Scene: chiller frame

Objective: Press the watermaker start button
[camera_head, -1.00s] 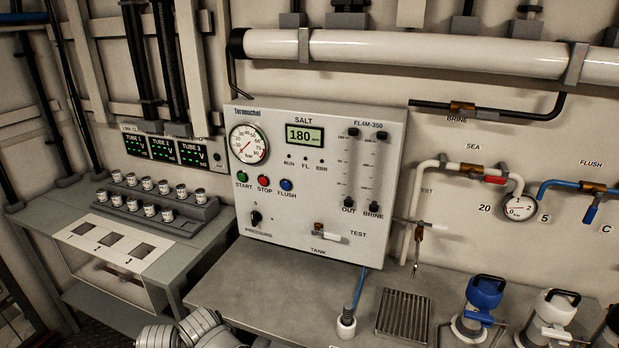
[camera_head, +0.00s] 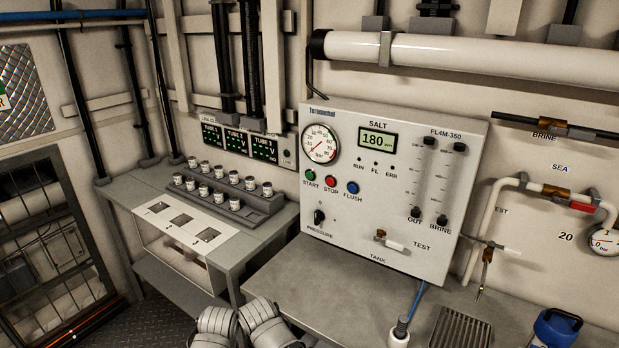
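The watermaker panel (camera_head: 350,250) is a light grey box standing upright at the back of the grey bench. Its green START button (camera_head: 310,176) is at the left, below the round pressure gauge (camera_head: 320,144). The red STOP button (camera_head: 330,182) and the blue FLUSH button (camera_head: 352,188) sit to its right. The display (camera_head: 378,140) reads 180. Part of my arms shows as grey-white rounded links at the bottom centre, below and in front of the panel, apart from the buttons. Neither gripper's fingers show.
A grey bench (camera_head: 310,280) runs below the panel, mostly clear on its left part. A blue-topped container (camera_head: 558,326) and a slatted drain (camera_head: 460,328) are at the right. A side table with a rack of small cups (camera_head: 240,195) stands left. A dark doorframe is far left.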

